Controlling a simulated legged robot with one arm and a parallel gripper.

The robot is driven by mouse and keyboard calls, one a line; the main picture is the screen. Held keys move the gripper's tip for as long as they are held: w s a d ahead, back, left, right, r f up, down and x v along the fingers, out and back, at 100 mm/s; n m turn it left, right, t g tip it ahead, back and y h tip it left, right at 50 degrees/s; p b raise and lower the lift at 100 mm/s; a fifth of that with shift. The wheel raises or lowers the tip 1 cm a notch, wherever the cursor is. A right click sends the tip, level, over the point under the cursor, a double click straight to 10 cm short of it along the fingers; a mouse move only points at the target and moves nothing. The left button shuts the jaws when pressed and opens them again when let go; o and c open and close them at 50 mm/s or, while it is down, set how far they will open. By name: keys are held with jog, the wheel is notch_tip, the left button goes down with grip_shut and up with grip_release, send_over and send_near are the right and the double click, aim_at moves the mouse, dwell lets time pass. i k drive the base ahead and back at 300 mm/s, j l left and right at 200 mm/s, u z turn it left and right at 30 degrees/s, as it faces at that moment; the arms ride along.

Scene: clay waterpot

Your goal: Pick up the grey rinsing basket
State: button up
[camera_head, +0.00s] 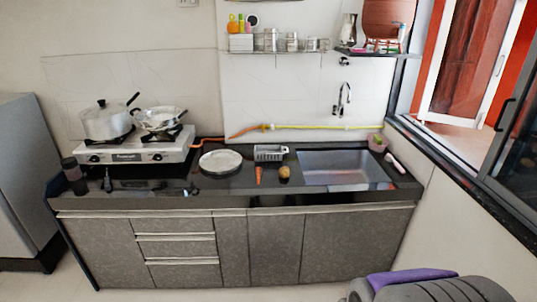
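The grey rinsing basket (270,153) stands on the dark countertop in the head view, a little right of the middle of the counter. It is a small slotted rectangular basket, upright, just left of the sink. A carrot (258,174) and a round brown item (284,172) lie in front of it, and a round pale plate (220,161) lies to its left. My gripper cannot be made out in this view.
A gas stove (136,147) with a lidded pot (106,120) and a pan (158,119) is on the left. The sink (341,167) is on the right, with a tap (342,100) above. A yellow-orange hose (310,127) runs behind the basket. Shelves hang above. The floor before the cabinets looks clear.

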aim_at(268, 153)
jog(key=i+j, duration=0.1)
jog(key=i, duration=0.8)
jog(key=i+j, duration=0.1)
jog(key=i, duration=0.75)
jog(key=i+j, duration=0.1)
jog(key=i, duration=0.8)
